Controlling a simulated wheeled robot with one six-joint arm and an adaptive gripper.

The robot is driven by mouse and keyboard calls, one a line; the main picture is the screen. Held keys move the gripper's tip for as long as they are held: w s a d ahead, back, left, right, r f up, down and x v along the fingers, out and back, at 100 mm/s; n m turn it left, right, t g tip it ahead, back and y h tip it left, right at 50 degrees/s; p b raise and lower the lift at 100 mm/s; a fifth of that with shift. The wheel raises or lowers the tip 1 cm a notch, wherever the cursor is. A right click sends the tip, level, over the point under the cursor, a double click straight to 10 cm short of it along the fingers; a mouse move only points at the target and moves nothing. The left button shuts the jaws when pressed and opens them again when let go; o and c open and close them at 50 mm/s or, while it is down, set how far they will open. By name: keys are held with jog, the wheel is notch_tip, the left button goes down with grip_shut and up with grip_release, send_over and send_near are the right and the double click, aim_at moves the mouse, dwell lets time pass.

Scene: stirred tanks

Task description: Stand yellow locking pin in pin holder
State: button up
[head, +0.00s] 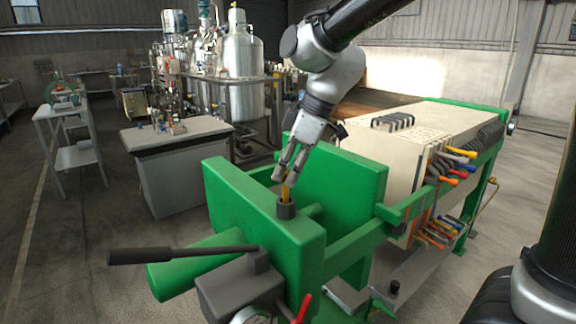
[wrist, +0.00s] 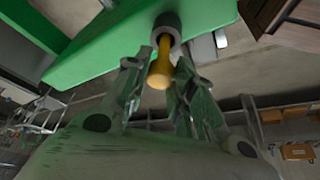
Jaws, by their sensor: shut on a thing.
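The yellow locking pin (head: 285,192) is between the fingertips of my gripper (head: 284,172), which is shut on it. The pin points down at the dark grey, round pin holder (head: 286,210) on top of the green press end. In the wrist view the pin (wrist: 160,66) shows between the fingers of my gripper (wrist: 160,85), and its far end meets the opening of the holder (wrist: 167,24). The pin's lower end is hidden inside or behind the holder's rim. I cannot tell how deep it sits.
The green frame (head: 330,190) of the press surrounds the holder. A black-handled lever (head: 180,255) sticks out in front. The cream plate stack (head: 400,150) with coloured hoses lies to the right. A grey cabinet (head: 180,170) and steel tanks (head: 243,60) stand behind.

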jog(key=shift+f, duration=0.1)
dwell(0.3)
jog(key=o, duration=1.1)
jog(key=v, duration=1.2)
